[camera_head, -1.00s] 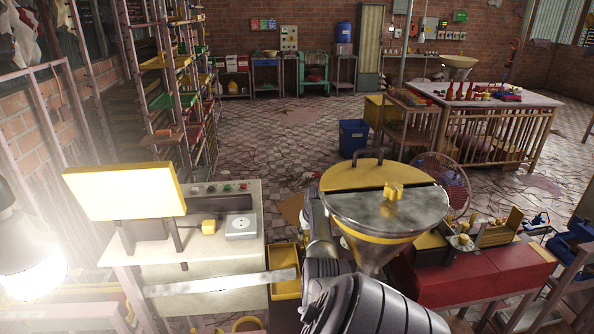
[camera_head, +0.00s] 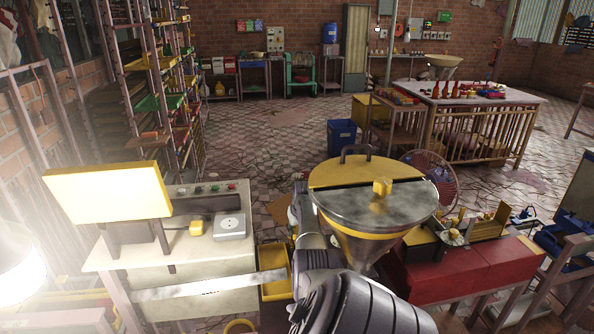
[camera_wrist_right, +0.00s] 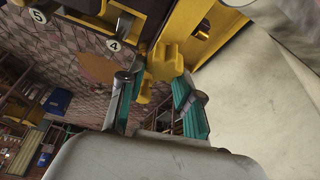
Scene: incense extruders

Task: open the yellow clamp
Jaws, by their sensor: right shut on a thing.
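The yellow clamp (camera_wrist_right: 165,62) is a chunky knobbed yellow piece at the top centre of the right wrist view. My right gripper (camera_wrist_right: 152,84) has teal-padded fingers on both sides of its lower part and is shut on it. A dark strip with number discs lies beside the clamp on the left. In the head view my right arm reaches in from the bottom centre beside the metal hopper (camera_head: 340,208), and it hides the fingers and the clamp there. My left gripper is not in view.
A pale machine cabinet (camera_head: 190,275) with a yellow panel (camera_head: 108,192) stands at left. A red bench (camera_head: 470,272) with small parts is at right. A blue bin (camera_head: 342,136) and a fan (camera_head: 430,172) stand behind. The tiled floor beyond is partly clear.

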